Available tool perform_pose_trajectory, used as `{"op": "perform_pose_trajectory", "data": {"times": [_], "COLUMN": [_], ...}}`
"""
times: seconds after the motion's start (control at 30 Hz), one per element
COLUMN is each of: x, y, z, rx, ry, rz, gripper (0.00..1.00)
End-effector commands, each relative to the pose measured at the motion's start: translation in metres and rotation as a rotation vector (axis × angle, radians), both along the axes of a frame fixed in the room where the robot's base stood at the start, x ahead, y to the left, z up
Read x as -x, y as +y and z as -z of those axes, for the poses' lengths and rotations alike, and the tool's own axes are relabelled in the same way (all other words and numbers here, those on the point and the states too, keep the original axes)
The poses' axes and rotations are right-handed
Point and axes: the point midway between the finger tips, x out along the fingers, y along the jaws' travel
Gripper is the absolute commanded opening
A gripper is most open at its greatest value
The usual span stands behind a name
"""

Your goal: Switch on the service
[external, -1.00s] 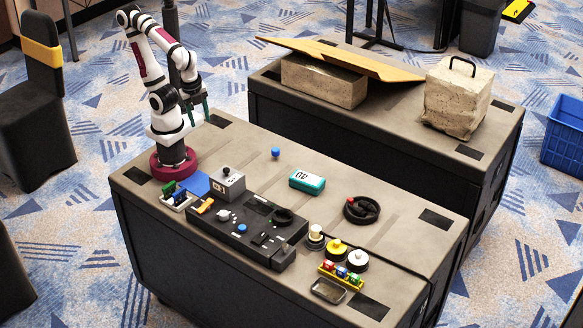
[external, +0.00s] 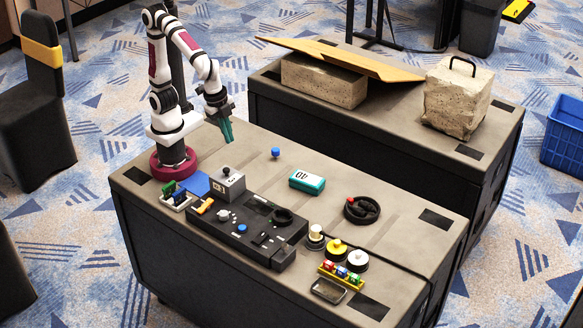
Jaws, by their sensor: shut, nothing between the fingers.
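My gripper (external: 228,138) is in the air above the back left of the table, fingers pointing down, shut and empty. It is apart from everything. A black control panel (external: 238,231) lies along the front of the table, with a white knob (external: 223,215), a blue button (external: 242,228), a dark round knob (external: 283,216) and small switches. A grey box (external: 229,188) with a dark knob on top stands behind its left end. Which control is the service switch, and its position, I cannot tell.
A teal device (external: 307,181), a blue knob (external: 276,153) and a black handwheel (external: 362,209) are on the table (external: 330,240). Yellow (external: 336,247) and white (external: 358,260) round pieces stand at the right. A blue pad (external: 195,184) lies near my base. The table's back middle is mostly clear.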

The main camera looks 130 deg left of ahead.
Motion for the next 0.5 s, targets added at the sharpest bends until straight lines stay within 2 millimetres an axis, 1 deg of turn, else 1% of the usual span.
{"op": "perform_pose_trajectory", "data": {"times": [0.03, 0.07, 0.1, 0.2, 0.3, 0.33, 0.4, 0.5], "x": [-0.036, -0.056, -0.081, -0.128, -0.156, -0.160, -0.167, -0.170], "y": [-0.018, -0.029, -0.044, -0.077, -0.100, -0.104, -0.110, -0.112], "z": [0.005, 0.008, 0.012, 0.027, 0.039, 0.041, 0.044, 0.045], "rx": [0.014, 0.026, 0.043, 0.082, 0.112, 0.118, 0.126, 0.129], "ry": [-0.029, -0.050, -0.077, -0.130, -0.163, -0.170, -0.179, -0.182], "rz": [-0.035, -0.062, -0.095, -0.163, -0.208, -0.216, -0.229, -0.233], "gripper": [0.00, 0.00, 0.00, 0.00, 0.00, 0.00, 0.00, 0.00]}}
